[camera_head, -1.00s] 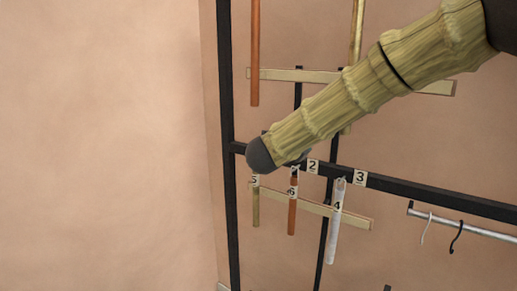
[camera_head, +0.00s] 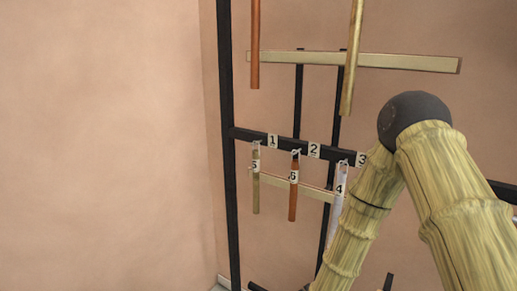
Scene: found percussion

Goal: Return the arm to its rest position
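My arm, with bamboo-like links and a dark joint, fills the lower right of the head view. It bends at the dark joint, and one link runs down and out of the bottom edge. My gripper is not in view. Behind the arm hangs a row of small tubes on a black frame (camera_head: 229,180): a tan tube labelled 5 (camera_head: 256,190), an orange-brown tube labelled 6 (camera_head: 293,200) and a pale tube labelled 4 (camera_head: 340,190). The arm hides the lower part of the pale tube.
A long copper tube (camera_head: 255,45) and a brass tube (camera_head: 352,60) hang above, in front of an upper wooden slat (camera_head: 420,62). A lower wooden slat (camera_head: 275,181) lies behind the small tubes. Number tags 1 (camera_head: 272,141), 2 (camera_head: 314,150) and 3 (camera_head: 361,159) mark the crossbar. Bare wall fills the left.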

